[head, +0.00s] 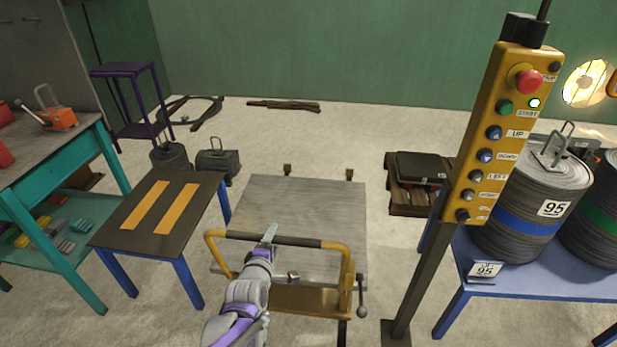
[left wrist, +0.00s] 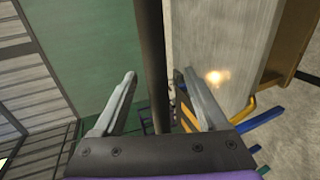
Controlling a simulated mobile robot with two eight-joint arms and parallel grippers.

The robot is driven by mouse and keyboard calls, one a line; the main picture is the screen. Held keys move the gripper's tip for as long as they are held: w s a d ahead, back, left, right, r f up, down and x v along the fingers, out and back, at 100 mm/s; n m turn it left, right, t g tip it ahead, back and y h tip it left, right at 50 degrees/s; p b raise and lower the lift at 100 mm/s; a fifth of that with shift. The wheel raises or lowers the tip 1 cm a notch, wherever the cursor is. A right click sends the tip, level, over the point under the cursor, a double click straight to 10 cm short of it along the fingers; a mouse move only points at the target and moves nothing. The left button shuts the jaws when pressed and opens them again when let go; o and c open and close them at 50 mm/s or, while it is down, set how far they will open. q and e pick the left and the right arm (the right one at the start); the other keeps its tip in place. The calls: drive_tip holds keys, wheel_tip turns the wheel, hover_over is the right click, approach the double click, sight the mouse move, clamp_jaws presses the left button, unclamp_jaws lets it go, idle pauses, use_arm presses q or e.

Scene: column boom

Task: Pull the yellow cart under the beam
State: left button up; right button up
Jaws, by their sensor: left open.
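The yellow cart (head: 325,267) stands in the middle of the floor in the head view, with a bare grey flat top (head: 300,205). Its yellow push handle with a dark grip bar (head: 302,242) faces me. My left gripper (head: 269,236) is at the left part of this bar. In the left wrist view, the dark bar (left wrist: 152,60) runs between the two spread fingers of the left gripper (left wrist: 158,100). I cannot tell whether a finger touches it. I cannot make out the beam. My right gripper is not in view.
A low table with two orange stripes (head: 125,205) stands left of the cart, beside a teal bench (head: 88,158). A yellow button pendant (head: 488,150) stands on a post at right, before a blue table (head: 540,278) with weights. A pallet (head: 408,202) lies behind right. Floor beyond the cart is mostly open.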

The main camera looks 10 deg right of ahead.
use_arm(q)
drive_tip(key=shift+r, duration=0.1)
drive_tip(key=p+v, duration=0.2)
drive_tip(key=v, duration=0.5)
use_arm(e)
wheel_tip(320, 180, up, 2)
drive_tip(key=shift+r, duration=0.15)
use_arm(q)
drive_tip(key=s+a+f+m+g+y, duration=0.2)
drive_tip(key=s+a+m+g, duration=0.2)
drive_tip(key=s+a+m, duration=0.75)
drive_tip(key=s+a+f+m+g+y, duration=0.1)
drive_tip(key=s+a+m+g+y, duration=0.3)
drive_tip(key=s, duration=1.4)
wheel_tip(320, 180, up, 15)
drive_tip(key=w+a+n+h+p, duration=0.1)
drive_tip(key=w+p, duration=0.1)
drive_tip(key=p, duration=1.1)
drive_tip(key=shift+w+a+r+h+p, duration=0.2)
drive_tip(key=shift+a+h+p, duration=0.1)
drive_tip(key=shift+p, duration=0.1)
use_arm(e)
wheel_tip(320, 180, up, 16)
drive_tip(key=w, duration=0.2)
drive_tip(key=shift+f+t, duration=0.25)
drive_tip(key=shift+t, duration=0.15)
use_arm(q)
drive_tip(key=shift+s, duration=0.15)
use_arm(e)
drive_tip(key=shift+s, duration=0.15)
